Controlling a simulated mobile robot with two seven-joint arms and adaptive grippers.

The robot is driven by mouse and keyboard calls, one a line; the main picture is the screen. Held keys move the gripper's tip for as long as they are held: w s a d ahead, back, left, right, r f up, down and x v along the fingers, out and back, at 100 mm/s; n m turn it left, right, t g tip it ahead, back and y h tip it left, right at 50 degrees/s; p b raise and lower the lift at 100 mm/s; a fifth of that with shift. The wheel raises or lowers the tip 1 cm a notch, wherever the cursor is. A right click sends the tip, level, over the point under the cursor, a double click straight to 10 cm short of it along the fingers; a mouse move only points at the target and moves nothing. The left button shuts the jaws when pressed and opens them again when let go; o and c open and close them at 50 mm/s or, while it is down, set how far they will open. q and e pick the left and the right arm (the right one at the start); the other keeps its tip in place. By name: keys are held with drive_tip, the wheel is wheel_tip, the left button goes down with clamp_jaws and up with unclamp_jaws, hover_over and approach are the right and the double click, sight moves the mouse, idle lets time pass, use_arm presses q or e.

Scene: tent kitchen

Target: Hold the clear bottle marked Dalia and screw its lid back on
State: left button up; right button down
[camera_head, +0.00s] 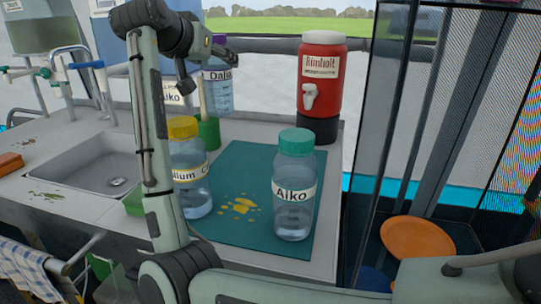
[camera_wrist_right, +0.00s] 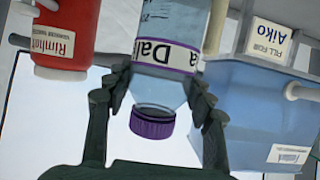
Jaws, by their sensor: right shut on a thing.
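The clear bottle marked Dalia (camera_head: 219,92) is upright, above the back of the counter. In the right wrist view the bottle (camera_wrist_right: 172,22) appears upside down, with its purple lid (camera_wrist_right: 152,123) at the mouth. I cannot tell whether the lid is tight. My right gripper (camera_head: 222,55) is shut on the bottle at its shoulder, just below the lid; its fingers (camera_wrist_right: 160,88) press on both sides in the wrist view. My arm hides part of the scene left of the bottle. My left gripper is in neither view.
The Aiko bottle (camera_head: 294,205), with a teal lid, stands on a teal mat (camera_head: 240,160) with yellow spots. A yellow-lidded bottle (camera_head: 190,185) stands left of it. A red Rimholt dispenser (camera_head: 322,75) stands behind. A sink (camera_head: 95,165) is at left; a green cup (camera_head: 208,132) stands behind the yellow-lidded bottle.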

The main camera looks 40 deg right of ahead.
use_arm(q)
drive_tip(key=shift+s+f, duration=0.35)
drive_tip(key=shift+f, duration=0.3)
use_arm(e)
drive_tip(key=s+d+f, duration=0.7)
drive_tip(key=s+d, duration=0.1)
drive_tip(key=shift+d, duration=0.25)
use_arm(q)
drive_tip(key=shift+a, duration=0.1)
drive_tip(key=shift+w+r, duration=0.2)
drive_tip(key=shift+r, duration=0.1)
use_arm(e)
wheel_tip(320, 180, down, 4)
drive_tip(key=shift+f, duration=0.2)
drive_tip(key=c, duration=0.6)
unclamp_jaws()
